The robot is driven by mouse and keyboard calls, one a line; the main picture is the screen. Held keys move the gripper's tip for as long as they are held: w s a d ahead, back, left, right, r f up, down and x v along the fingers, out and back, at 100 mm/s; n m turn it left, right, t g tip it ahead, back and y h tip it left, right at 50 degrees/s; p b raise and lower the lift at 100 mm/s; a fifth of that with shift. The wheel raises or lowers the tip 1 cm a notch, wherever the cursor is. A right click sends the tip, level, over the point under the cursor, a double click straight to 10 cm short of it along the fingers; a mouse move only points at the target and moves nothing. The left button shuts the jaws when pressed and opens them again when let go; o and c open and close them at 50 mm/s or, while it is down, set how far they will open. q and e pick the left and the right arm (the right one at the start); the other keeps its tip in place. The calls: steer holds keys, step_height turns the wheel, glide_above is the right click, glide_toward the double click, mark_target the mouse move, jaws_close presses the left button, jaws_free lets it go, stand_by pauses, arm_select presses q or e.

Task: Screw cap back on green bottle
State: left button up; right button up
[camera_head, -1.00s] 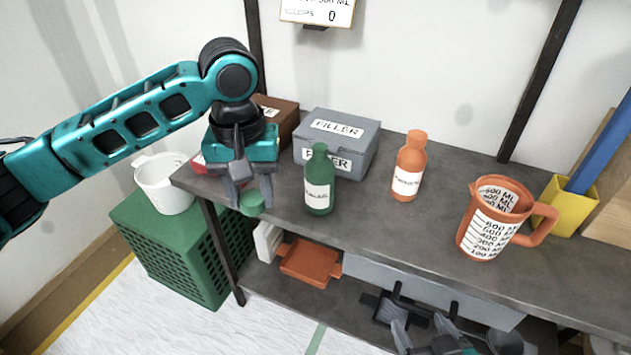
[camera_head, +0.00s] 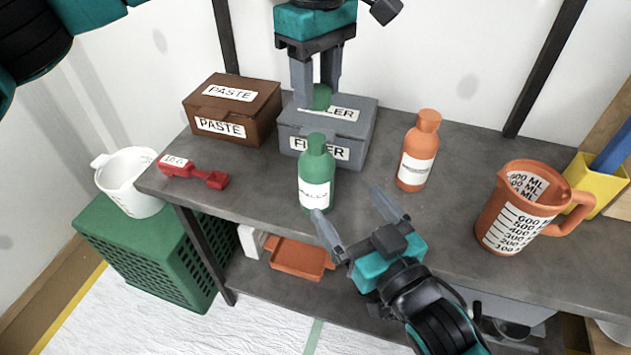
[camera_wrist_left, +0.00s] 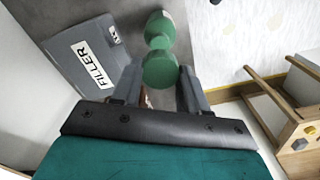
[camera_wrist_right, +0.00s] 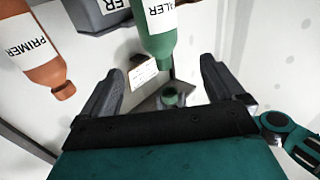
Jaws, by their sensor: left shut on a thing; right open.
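The green bottle (camera_head: 317,180) stands upright on the grey workbench, with a white label on its front. My left gripper (camera_head: 318,85) is shut on the green cap (camera_head: 320,97) and holds it above and behind the bottle, apart from it. In the left wrist view the cap (camera_wrist_left: 160,70) sits between the fingers, with the bottle (camera_wrist_left: 162,28) beyond it. My right gripper (camera_head: 347,204) is open and empty in front of the bottle, its fingers pointing toward the bottle's lower right. The bottle (camera_wrist_right: 158,30) also shows ahead of its fingers in the right wrist view.
An orange bottle (camera_head: 417,155) stands to the right, then an orange measuring jug (camera_head: 508,218) and a yellow holder (camera_head: 598,184). A grey filler box (camera_head: 350,145) stands behind, with a brown paste box (camera_head: 232,108) and red scoop (camera_head: 193,172) to the left.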

mark_target(317, 162)
steer(key=x, duration=1.2)
steer(key=c, duration=1.5)
arm_select(q)
steer(key=shift+a+f, duration=0.1)
steer(key=shift+f, duration=2.4)
